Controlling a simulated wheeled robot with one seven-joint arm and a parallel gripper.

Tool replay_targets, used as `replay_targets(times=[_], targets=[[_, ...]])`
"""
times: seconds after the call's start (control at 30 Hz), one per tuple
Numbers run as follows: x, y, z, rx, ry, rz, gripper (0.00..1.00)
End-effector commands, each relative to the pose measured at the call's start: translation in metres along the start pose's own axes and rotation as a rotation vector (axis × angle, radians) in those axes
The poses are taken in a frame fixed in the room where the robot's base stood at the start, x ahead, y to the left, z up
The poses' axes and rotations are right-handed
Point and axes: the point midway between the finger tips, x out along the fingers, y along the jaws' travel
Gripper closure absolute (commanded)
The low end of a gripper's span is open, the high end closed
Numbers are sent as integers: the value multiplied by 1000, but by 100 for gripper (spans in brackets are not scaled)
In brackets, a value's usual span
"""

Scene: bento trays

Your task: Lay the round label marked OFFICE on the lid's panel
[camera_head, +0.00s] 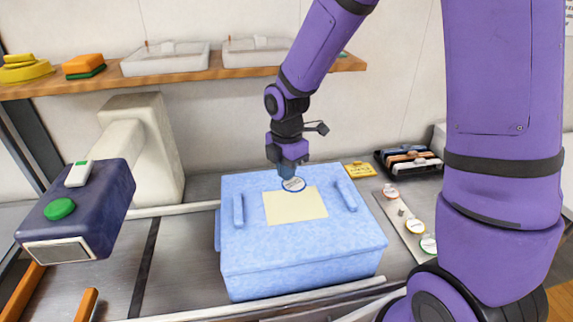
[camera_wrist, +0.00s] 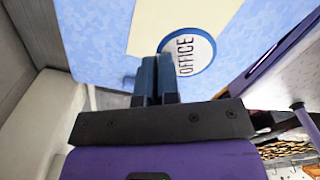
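The round OFFICE label (camera_head: 293,185) is white with a blue rim. It is at my gripper's fingertips, over the back edge of the pale yellow panel (camera_head: 297,208) on the blue lid (camera_head: 340,240). In the wrist view, the OFFICE label (camera_wrist: 190,52) faces the camera with its word readable, and the panel (camera_wrist: 180,22) shows beyond it. My gripper (camera_head: 287,172) points down over the lid. Its blue fingers (camera_wrist: 157,72) are close together on the label's near edge. Whether the label touches the lid cannot be told.
Raised blue handles (camera_head: 238,211) (camera_head: 346,195) flank the panel. A pale strip (camera_head: 402,215) with other round labels lies to the right. A yellow card (camera_head: 360,169) and a black tray (camera_head: 382,156) are behind. A dark blue device (camera_head: 110,205) stands left.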

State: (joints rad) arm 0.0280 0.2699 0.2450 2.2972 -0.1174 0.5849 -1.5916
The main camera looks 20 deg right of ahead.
Motion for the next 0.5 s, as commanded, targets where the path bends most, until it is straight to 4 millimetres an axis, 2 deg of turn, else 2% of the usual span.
replay_targets(times=[0.5], targets=[[36, 0, 0, 0, 0, -3, 100]])
